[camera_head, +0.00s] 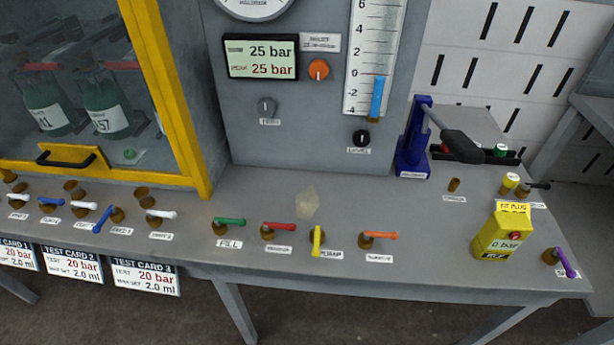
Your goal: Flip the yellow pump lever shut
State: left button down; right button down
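The yellow lever (317,240) stands on a brass valve body on the grey bench, with a label that appears to read PUMP beside it. Its handle points toward the bench's front edge. The green lever (229,221), red lever (279,226) and orange lever (380,236) near it lie sideways, pointing right. Neither of my grippers shows in the head view, so their state is hidden.
A pale translucent patch (306,203) lies behind the yellow lever. A blue hand pump (413,145) with a black handle stands at the back right. The display (260,58) reads 25 bar.

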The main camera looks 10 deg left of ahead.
aim_at(316, 252)
jog(key=u, duration=1)
jog(key=k, duration=0.7)
jog(key=z, duration=0.9)
jog(key=i, duration=0.5)
